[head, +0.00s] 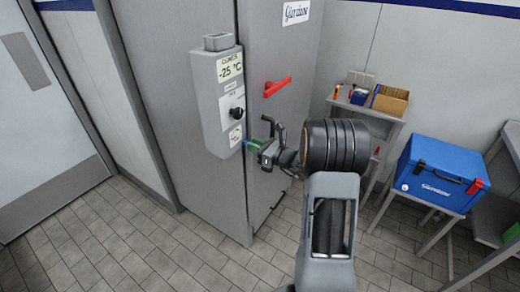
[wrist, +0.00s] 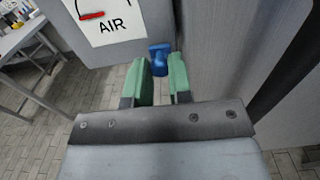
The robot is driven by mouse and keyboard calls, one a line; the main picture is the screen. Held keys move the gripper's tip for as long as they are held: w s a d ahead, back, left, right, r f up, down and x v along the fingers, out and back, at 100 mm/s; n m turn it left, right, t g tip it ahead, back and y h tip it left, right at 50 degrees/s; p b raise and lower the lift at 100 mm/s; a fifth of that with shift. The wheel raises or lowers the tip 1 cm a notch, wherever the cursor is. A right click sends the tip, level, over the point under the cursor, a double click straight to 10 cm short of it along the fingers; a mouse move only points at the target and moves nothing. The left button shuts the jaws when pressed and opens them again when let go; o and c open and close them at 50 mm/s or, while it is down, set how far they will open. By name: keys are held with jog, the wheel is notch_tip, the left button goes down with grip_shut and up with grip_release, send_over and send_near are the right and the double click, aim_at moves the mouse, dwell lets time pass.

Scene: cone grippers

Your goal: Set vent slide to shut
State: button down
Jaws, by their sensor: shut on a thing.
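The grey control box (head: 215,105) on the corner of the tall grey cabinet carries a "-25 °C" display, a black dial and a small label near its bottom. In the wrist view, this label (wrist: 112,27) reads AIR, with a black line and a red mark, partly cut off. A blue knob (wrist: 159,58), apparently the vent slide's handle, stands beside the label. My gripper (head: 254,145) is at the box's lower right side. Its green fingers (wrist: 162,68) are shut on the blue knob, at its two sides. The slide's track is hidden.
A red handle (head: 278,86) sticks out of the cabinet above my gripper. A blue cool box (head: 440,172) stands on a table at the right, and a small table with an orange-brown carton (head: 388,100) is behind it. The tiled floor (head: 130,240) at left is clear.

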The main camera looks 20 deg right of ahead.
jog(key=shift+w+d, duration=0.1)
jog(key=shift+d, duration=0.05)
jog(key=c, duration=1)
grip_release()
jog(key=shift+c, duration=0.2)
jog(key=b+v, duration=0.1)
jog(key=v, duration=1.3)
